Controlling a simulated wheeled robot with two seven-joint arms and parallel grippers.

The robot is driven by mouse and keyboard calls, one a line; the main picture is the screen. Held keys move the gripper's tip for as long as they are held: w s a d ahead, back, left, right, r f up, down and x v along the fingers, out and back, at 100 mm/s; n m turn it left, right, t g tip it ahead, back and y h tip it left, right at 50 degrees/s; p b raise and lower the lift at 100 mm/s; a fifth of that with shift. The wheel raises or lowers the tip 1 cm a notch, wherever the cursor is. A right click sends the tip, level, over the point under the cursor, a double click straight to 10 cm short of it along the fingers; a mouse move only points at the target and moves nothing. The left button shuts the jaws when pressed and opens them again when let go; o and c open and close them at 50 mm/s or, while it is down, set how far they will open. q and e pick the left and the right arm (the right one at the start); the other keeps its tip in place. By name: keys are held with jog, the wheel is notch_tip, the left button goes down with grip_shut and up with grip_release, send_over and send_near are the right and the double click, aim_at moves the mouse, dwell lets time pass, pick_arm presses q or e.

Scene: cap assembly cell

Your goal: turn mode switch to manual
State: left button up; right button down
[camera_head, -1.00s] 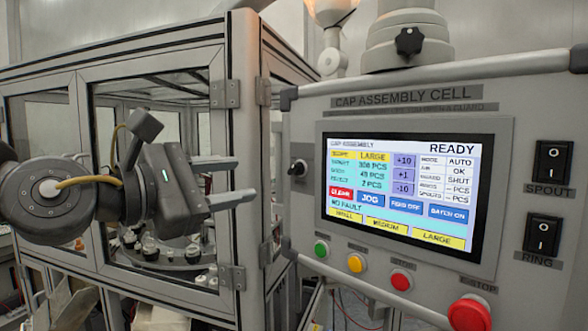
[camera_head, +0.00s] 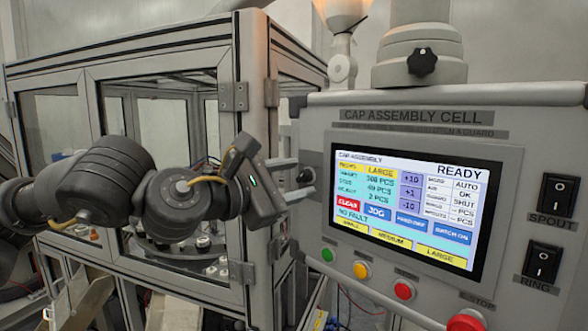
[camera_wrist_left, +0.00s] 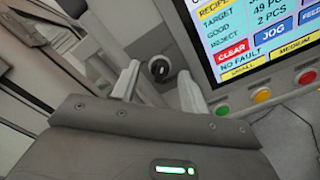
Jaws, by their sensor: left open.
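In the head view the knob (camera_head: 306,172) is partly hidden by my fingers. My left gripper (camera_head: 297,176) is open, with its fingers pointing at the panel, one on either side of the knob; it also shows in the left wrist view (camera_wrist_left: 159,74). Whether a finger touches the knob I cannot tell. The screen (camera_head: 408,208) reads MODE AUTO and READY. My right gripper is not in view.
Green (camera_head: 327,255), yellow (camera_head: 361,270) and red (camera_head: 403,290) buttons sit below the screen, with a red E-stop (camera_head: 466,321) at the lower right. SPOUT (camera_head: 556,195) and RING (camera_head: 541,262) rockers are at the right. A glazed guard frame (camera_head: 255,120) stands left of the panel.

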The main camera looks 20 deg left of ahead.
pick_arm(q)
jog(key=shift+w+d, duration=0.1)
jog(key=shift+w, duration=0.15)
grip_shut()
jog(key=shift+f+n+b, duration=0.2)
jog(key=shift+n+b, duration=0.3)
jog(key=shift+b, duration=0.3)
jog(key=n+b, duration=1.2)
jog(key=b, duration=0.2)
jog(key=shift+s+f, duration=0.1)
jog(key=n+b, duration=0.3)
jog(key=shift+n, duration=0.4)
jog(key=shift+r+n+b, duration=0.2)
jog(key=shift+n+b, duration=0.15)
jog(key=shift+n, duration=0.15)
jog(key=shift+r, duration=0.1)
